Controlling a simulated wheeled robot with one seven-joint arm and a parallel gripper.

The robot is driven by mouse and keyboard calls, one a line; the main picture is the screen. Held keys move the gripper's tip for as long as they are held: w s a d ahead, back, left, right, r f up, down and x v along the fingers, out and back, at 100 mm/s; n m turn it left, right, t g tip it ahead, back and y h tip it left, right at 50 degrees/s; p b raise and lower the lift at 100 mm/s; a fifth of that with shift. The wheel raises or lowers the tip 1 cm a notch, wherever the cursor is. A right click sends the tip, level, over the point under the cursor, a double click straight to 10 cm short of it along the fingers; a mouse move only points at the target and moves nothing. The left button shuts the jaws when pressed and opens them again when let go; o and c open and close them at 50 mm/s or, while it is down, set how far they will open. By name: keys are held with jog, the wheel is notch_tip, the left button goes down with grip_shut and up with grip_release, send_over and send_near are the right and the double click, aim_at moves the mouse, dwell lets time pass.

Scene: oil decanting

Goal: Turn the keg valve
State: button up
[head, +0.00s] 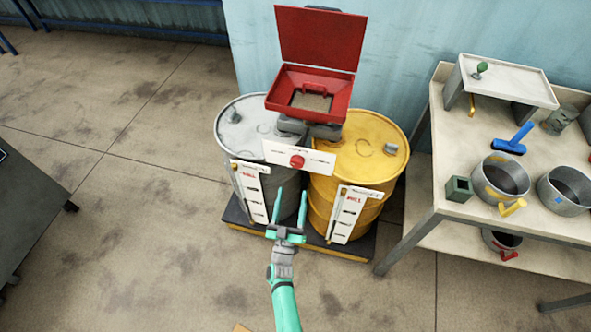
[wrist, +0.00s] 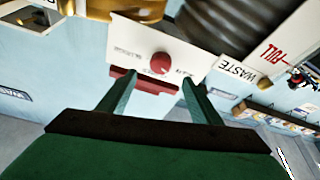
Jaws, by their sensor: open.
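The keg valve shows as a round red knob (head: 297,161) on a white panel (head: 322,158), between a grey keg (head: 229,143) and a yellow keg (head: 371,143). My gripper (head: 290,193) is open and empty, with its two teal fingers pointing toward the panel from the near side. In the wrist view the red knob (wrist: 161,63) lies between and just beyond the fingertips (wrist: 157,83), apart from both fingers. The panel's lettering is too small to read there.
An open red box (head: 314,88) stands above the kegs. White gauge plates (head: 358,205) are on the keg fronts. A workbench (head: 440,185) with pots (head: 492,180) and a blue-handled tool (head: 515,140) is on the right.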

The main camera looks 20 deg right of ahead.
aim_at(297, 167)
jog(key=x, duration=1)
jog(key=shift+w, duration=0.2)
jog(key=shift+c, duration=0.7)
jog(key=c, duration=0.9)
